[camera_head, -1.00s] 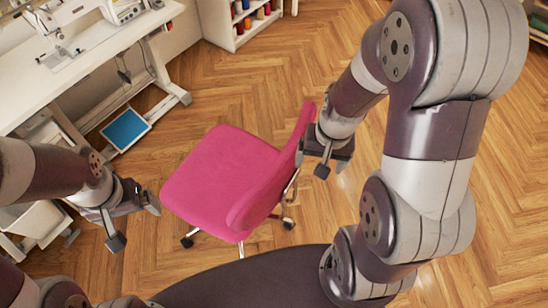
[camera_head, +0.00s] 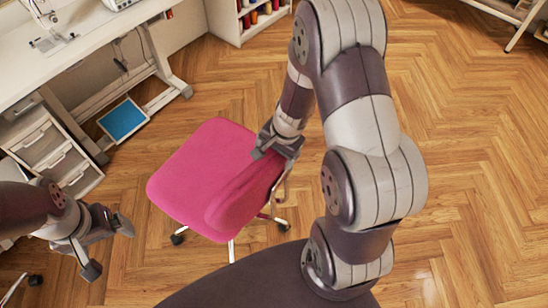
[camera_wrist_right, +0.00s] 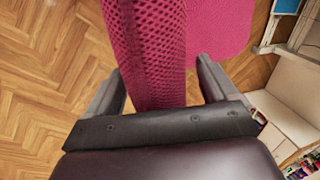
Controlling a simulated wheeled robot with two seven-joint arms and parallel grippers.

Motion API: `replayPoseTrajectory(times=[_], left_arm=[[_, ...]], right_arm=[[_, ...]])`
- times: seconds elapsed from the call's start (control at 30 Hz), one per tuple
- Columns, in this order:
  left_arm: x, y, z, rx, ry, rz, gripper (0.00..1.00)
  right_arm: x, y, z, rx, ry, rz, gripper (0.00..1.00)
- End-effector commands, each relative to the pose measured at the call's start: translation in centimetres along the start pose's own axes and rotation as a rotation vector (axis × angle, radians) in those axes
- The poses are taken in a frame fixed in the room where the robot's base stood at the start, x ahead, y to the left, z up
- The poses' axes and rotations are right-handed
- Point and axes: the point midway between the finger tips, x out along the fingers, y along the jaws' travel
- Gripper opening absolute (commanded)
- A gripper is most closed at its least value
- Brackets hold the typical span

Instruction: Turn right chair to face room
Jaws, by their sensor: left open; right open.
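The pink office chair (camera_head: 203,172) stands on the wood floor left of my right arm. Its seat points up-left toward the desk and its backrest is on the right, nearer to me. My right gripper (camera_head: 275,150) is at the top of the backrest. In the right wrist view, the pink mesh backrest (camera_wrist_right: 155,50) stands between the two open fingers of my right gripper (camera_wrist_right: 162,90). Contact with the fingers cannot be told. My left gripper (camera_head: 108,248) is open and empty, left of the chair and apart from it. Part of the chair's base is hidden under the seat.
A white sewing desk (camera_head: 75,58) stands at the upper left, with drawers (camera_head: 50,148) and a blue panel (camera_head: 122,119) near the floor below it. A white shelf (camera_head: 226,22) with spools is at the back. Floor to the right is clear.

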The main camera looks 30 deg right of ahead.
Motion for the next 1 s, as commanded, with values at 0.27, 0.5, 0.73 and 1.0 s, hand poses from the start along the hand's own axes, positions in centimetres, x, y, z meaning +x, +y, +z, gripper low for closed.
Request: replayPoseTrajectory(times=[0.27,0.5,0.73,1.0], left_arm=[[0.3,0.0,0.0,0.0,0.0,0.0,0.94],[0.3,0.0,0.0,0.0,0.0,0.0,0.94],[0.3,0.0,0.0,0.0,0.0,0.0,0.94],[-0.1,0.0,0.0,0.0,0.0,0.0,0.94]], right_arm=[[0.8,0.0,0.0,0.0,0.0,0.0,0.86],[0.8,0.0,0.0,-0.001,-0.001,0.0,0.38],[0.8,0.0,-0.1,-0.006,-0.002,0.001,0.09],[0.7,0.0,-2.4,-0.091,-0.021,0.0,0.09]])
